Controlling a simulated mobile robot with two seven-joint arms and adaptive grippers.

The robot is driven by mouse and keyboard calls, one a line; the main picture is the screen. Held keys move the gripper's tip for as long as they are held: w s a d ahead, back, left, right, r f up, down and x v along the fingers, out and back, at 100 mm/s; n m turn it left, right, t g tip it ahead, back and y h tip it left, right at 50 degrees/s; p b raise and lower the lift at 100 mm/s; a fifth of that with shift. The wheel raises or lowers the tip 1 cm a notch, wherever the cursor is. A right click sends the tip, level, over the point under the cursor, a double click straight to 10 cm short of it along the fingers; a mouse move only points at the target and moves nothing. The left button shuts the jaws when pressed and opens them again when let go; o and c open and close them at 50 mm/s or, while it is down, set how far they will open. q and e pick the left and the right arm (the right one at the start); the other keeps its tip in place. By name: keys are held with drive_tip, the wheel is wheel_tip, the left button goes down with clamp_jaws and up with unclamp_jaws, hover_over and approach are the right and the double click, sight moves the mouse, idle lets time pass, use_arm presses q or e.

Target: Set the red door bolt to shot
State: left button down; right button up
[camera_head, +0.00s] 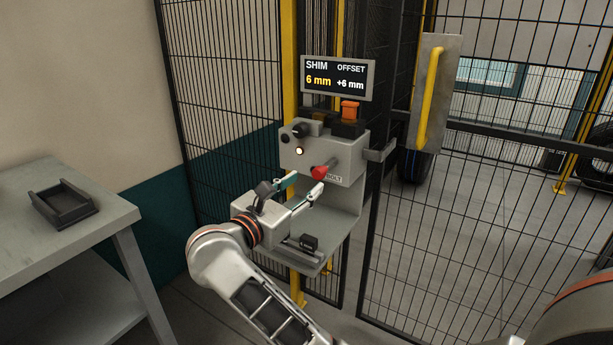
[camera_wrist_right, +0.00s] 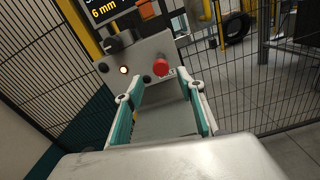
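The door bolt's red knob (camera_head: 325,169) sticks out of the front of a grey control box (camera_head: 345,150), above a label reading BOLT. In the right wrist view the red knob (camera_wrist_right: 161,67) is ahead of and between the fingers, with a gap before it. My right gripper (camera_head: 304,183) is open and empty, just below and left of the knob, and its spread fingers also show in the wrist view (camera_wrist_right: 160,92). I cannot tell from the knob whether the bolt is shot. My left gripper is not in view.
A display (camera_head: 338,76) reads SHIM 6 mm, OFFSET +6 mm. A grey shelf (camera_head: 345,228) lies below. Mesh fence and a yellow-handled door panel (camera_head: 436,90) stand right; a table (camera_head: 110,212) stands left.

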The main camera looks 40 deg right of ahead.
sight(317, 175)
drive_tip(key=x, duration=0.7)
drive_tip(key=shift+s+b, duration=0.1)
drive_tip(key=shift+b, duration=0.2)
clamp_jaws()
